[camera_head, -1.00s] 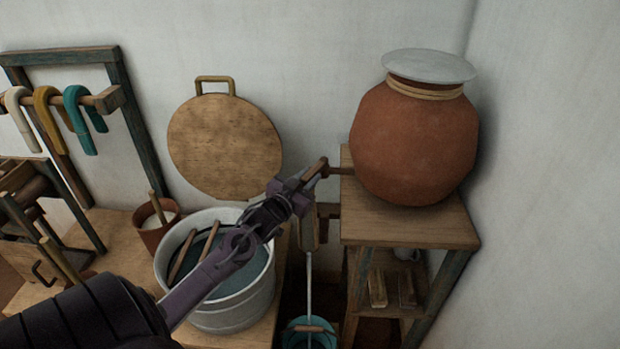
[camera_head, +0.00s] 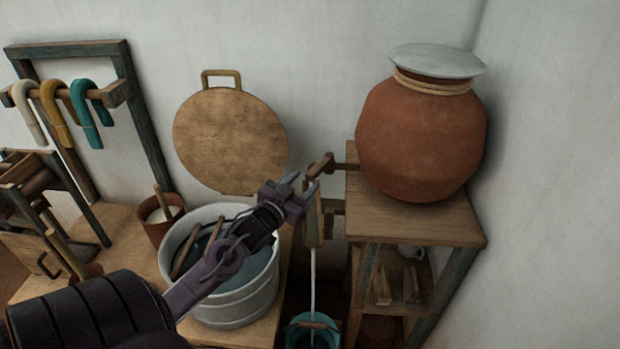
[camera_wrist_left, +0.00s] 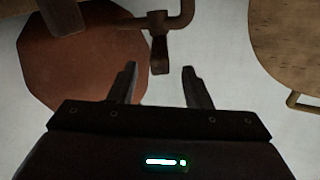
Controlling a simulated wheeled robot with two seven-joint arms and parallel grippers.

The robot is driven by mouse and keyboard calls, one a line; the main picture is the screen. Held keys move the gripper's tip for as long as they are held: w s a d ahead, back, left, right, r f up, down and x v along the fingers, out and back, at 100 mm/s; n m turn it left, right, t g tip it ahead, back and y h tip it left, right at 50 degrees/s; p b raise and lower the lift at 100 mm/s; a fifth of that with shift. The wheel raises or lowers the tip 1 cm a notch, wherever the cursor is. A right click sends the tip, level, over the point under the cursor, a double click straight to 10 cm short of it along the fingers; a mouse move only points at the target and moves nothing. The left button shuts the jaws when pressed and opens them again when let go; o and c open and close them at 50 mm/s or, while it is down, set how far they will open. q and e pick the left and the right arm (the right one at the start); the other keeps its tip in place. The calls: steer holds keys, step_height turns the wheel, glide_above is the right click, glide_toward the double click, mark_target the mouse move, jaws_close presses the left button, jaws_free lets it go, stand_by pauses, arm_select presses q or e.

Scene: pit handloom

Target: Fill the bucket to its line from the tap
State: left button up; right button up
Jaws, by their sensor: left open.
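The tap (camera_head: 322,166) sticks out to the left from the clay pot (camera_head: 420,140), its brown handle raised. A thin pale stream of water (camera_head: 313,280) runs down into the teal bucket (camera_head: 296,337) on the floor. The bucket is cut off by the lower edge, and its line and water level cannot be made out. My left gripper (camera_head: 302,186) is open and empty, just left of and below the tap handle. In the left wrist view the gripper (camera_wrist_left: 160,82) has its fingers apart, with the tap handle (camera_wrist_left: 159,58) beyond them. My right gripper is not in view.
The pot stands on a wooden stand (camera_head: 440,226) at the right. A metal tub (camera_head: 235,308) sits on a low bench under my left arm. A round wooden lid (camera_head: 230,138) leans on the wall. A small brown pot (camera_head: 160,228) and a yarn rack (camera_head: 100,92) are at left.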

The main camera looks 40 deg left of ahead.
arm_select(q)
steer(key=shift+s+d, duration=0.2)
steer(key=shift+s, duration=1.2)
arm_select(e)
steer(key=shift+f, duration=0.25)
